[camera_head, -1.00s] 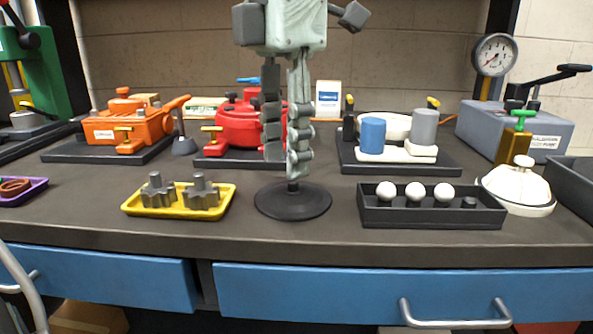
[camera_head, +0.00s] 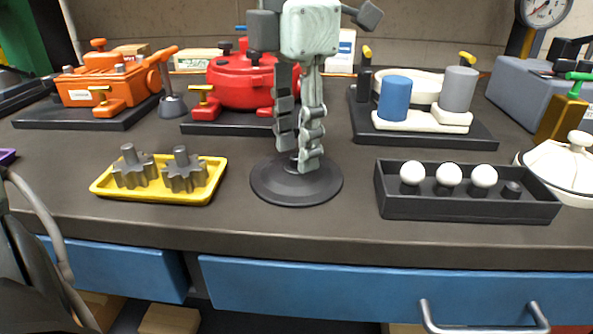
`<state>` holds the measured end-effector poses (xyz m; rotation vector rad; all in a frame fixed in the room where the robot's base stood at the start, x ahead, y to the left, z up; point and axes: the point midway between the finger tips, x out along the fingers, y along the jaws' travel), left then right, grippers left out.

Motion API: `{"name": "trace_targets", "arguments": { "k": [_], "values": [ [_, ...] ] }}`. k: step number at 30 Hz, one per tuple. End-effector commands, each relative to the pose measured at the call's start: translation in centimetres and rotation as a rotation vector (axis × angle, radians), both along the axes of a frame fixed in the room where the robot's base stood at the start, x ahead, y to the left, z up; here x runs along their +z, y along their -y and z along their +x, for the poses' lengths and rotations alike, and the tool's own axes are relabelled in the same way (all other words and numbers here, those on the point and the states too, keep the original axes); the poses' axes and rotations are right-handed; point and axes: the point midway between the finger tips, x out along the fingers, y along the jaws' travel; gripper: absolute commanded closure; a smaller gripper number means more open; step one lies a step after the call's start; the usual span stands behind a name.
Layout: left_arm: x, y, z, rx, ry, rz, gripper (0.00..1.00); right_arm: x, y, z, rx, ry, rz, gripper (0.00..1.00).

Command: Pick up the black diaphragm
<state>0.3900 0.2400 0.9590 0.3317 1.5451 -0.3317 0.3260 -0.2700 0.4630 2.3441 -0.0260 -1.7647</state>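The black diaphragm (camera_head: 264,184) is a round black disc with a small raised centre. It lies flat on the dark bench top near the front edge. My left gripper (camera_head: 298,158) points straight down over it, with its two grey jointed fingers apart. The fingertips are at the height of the raised centre, one on each side in the picture. The fingers partly hide that centre, and I cannot tell whether they touch it. My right gripper is out of view.
A yellow tray (camera_head: 100,189) with two grey gears stands to the left. A black box (camera_head: 470,207) with several white balls stands to the right. Behind are a red pump (camera_head: 240,82) and a base (camera_head: 485,137) with blue and grey cylinders. Blue drawers (camera_head: 400,288) are below the bench edge.

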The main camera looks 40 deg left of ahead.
Motion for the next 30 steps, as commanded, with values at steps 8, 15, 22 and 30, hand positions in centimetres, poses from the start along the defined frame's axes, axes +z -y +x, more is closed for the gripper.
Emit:
{"name": "trace_targets", "arguments": {
  "k": [8, 15, 22, 30],
  "values": [
    [-1.09, -0.02, 0.0, 0.001, 0.002, -0.001, 0.61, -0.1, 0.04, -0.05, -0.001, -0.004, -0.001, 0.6],
    [-1.06, -0.02, 0.0, 0.001, 0.001, 0.0, 0.82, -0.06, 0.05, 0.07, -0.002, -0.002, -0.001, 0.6],
    [-1.04, -0.02, 0.0, 0.001, 0.001, 0.0, 1.0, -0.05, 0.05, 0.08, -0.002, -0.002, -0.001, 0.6],
    [-0.99, -0.02, 0.02, 0.001, 0.002, 0.0, 1.0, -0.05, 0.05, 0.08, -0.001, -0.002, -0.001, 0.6]
  ]
}}
